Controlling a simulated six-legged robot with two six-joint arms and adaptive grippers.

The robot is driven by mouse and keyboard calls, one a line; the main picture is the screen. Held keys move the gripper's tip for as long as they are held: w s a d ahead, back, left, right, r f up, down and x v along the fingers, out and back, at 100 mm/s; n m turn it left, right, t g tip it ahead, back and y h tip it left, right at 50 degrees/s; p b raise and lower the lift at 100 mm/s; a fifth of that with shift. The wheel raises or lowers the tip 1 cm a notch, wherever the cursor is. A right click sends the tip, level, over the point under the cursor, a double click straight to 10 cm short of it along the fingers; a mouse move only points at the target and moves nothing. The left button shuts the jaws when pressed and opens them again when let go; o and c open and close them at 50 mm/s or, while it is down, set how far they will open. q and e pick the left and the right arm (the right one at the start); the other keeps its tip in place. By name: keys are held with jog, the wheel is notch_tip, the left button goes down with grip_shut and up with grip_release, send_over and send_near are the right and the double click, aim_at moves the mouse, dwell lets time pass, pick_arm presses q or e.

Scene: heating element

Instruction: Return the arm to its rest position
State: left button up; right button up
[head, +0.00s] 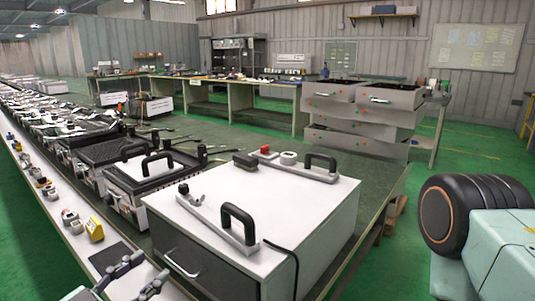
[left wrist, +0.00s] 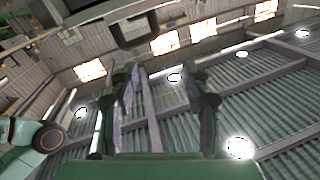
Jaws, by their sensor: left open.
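My left gripper (head: 138,273) shows at the bottom left of the head view, low beside the white box. In the left wrist view its two dark fingers (left wrist: 163,75) stand apart with nothing between them. Behind them are the roof and bright lamps, so the wrist camera faces upward. The gripper is open and empty. My right gripper is not in view; a pale green and black part of my own body fills the lower right of the head view.
A white box (head: 265,195) with black handles stands on the green-topped bench (head: 385,185), close to my left gripper. Similar units line up behind it. A narrow white ledge with small parts runs along the left. Grey drawers (head: 362,115) stand at the back. Green floor (head: 480,155) is open at right.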

pick_arm(q)
jog(key=s+f+n+g+y, duration=0.2)
jog(key=s+f+n+g, duration=0.15)
jog(key=f, duration=0.45)
jog(key=s+f+n+g+y, duration=0.2)
jog(key=f+n+g, duration=0.25)
jog(key=f, duration=0.35)
jog(key=s+f+g+y, duration=0.2)
jog(key=s+f+g, duration=0.2)
jog(key=s, duration=0.7)
jog(key=s+f+g+y, duration=0.2)
jog(key=s+f+g, duration=0.2)
jog(key=s+f, duration=0.5)
jog(key=shift+s+a+f+n, duration=0.25)
jog(key=shift+s+a, duration=0.2)
jog(key=shift+s, duration=0.65)
jog(key=shift+c, duration=1.1)
